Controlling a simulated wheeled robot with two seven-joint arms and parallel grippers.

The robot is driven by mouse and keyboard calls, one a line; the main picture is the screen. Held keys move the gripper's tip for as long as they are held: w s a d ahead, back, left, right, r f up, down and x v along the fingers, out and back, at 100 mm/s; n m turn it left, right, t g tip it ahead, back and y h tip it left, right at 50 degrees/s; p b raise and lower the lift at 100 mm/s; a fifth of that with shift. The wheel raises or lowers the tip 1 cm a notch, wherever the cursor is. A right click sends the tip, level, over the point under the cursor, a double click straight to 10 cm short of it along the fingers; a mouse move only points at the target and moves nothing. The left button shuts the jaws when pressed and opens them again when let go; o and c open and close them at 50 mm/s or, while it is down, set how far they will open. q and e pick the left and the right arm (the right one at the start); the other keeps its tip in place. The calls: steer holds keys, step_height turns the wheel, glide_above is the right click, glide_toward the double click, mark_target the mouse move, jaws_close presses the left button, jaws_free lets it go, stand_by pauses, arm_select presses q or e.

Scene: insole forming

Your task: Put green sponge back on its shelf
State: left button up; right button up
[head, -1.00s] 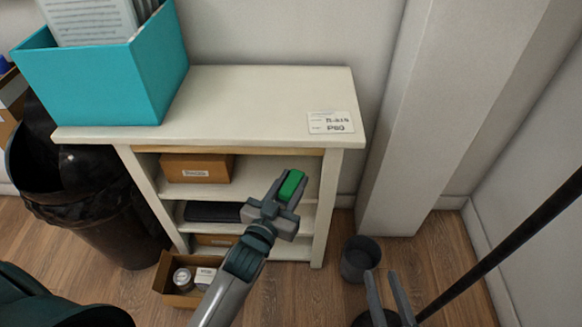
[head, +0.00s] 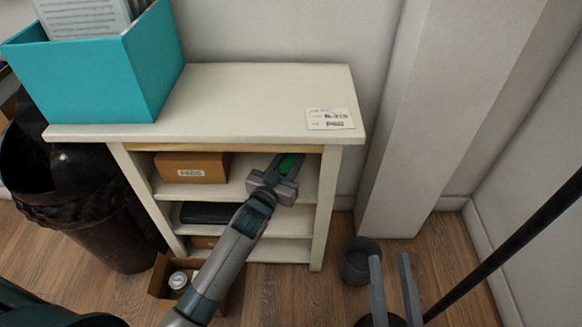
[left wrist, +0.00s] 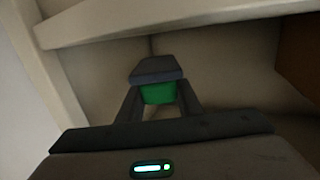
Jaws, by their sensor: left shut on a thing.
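The green sponge (head: 289,163) is held in my left gripper (head: 279,174), inside the upper opening of the white shelf unit (head: 330,200), right of the brown box. In the left wrist view the sponge (left wrist: 158,94) sits between the fingers of my left gripper (left wrist: 158,98), partly hidden by a dark grey finger part. A shelf board shows above it. I cannot tell whether the sponge touches the shelf surface. My right gripper (head: 394,290) is at the lower right of the head view, fingers apart and empty, over the floor.
A brown labelled box (head: 193,167) stands left on the upper shelf; a dark flat item (head: 206,213) lies below. A teal bin (head: 100,80) stands on top. A black trash can (head: 100,215), a grey cup (head: 361,262) and an open carton (head: 160,275) are on the floor.

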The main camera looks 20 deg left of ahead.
mark_target(291, 166)
arm_select(q)
steer(key=shift+f, duration=0.1)
